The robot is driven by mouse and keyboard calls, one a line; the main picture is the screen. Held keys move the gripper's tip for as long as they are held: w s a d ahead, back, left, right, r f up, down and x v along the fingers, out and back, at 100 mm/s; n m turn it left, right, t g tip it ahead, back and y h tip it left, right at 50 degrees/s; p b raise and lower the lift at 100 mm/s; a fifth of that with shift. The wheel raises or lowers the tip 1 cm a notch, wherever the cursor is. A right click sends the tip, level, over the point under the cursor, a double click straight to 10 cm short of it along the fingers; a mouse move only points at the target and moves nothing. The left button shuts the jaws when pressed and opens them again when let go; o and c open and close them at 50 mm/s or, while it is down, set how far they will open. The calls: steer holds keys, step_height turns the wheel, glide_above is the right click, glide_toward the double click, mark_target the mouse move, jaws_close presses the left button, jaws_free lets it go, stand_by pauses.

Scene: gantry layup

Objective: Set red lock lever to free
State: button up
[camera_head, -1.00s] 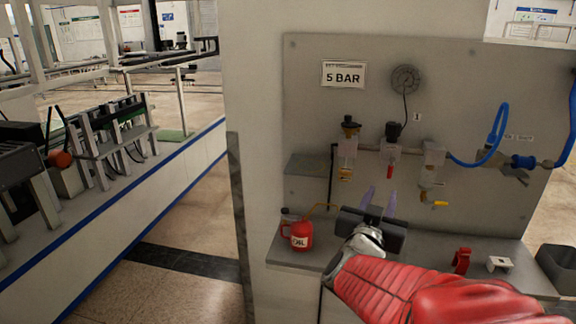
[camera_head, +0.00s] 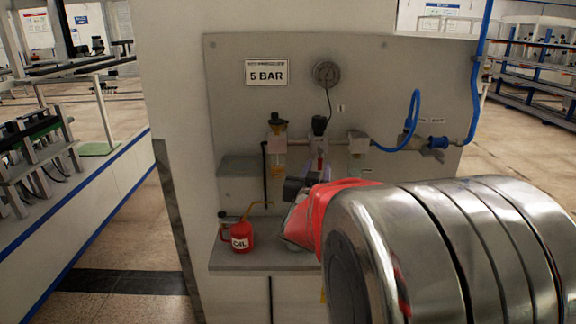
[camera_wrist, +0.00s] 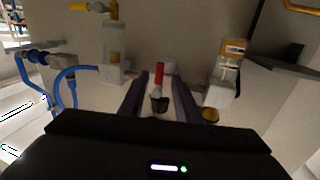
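The red lock lever (camera_wrist: 160,72) shows in the wrist view on the middle unit of the wall panel, by a black knob (camera_wrist: 160,104). In the head view the red lever (camera_head: 320,164) is a small red spot under the middle regulator (camera_head: 319,143), just above my gripper (camera_head: 312,181). In the wrist view my gripper (camera_wrist: 160,88) is open, with one purple finger on each side of the lever. I see gaps between the fingers and the lever; how near they are in depth I cannot tell. My arm hides the panel's lower right.
A clear-bowled filter unit (camera_head: 278,145) stands left of the regulator, another unit (camera_head: 359,145) right of it. Blue hose (camera_head: 415,115) loops at the right. A red oil can (camera_head: 241,236) stands on the shelf (camera_head: 262,261). A gauge (camera_head: 326,73) and a 5 BAR sign (camera_head: 266,72) are above.

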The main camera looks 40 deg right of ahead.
steer(key=shift+x, duration=1.1)
steer(key=shift+c, duration=0.2)
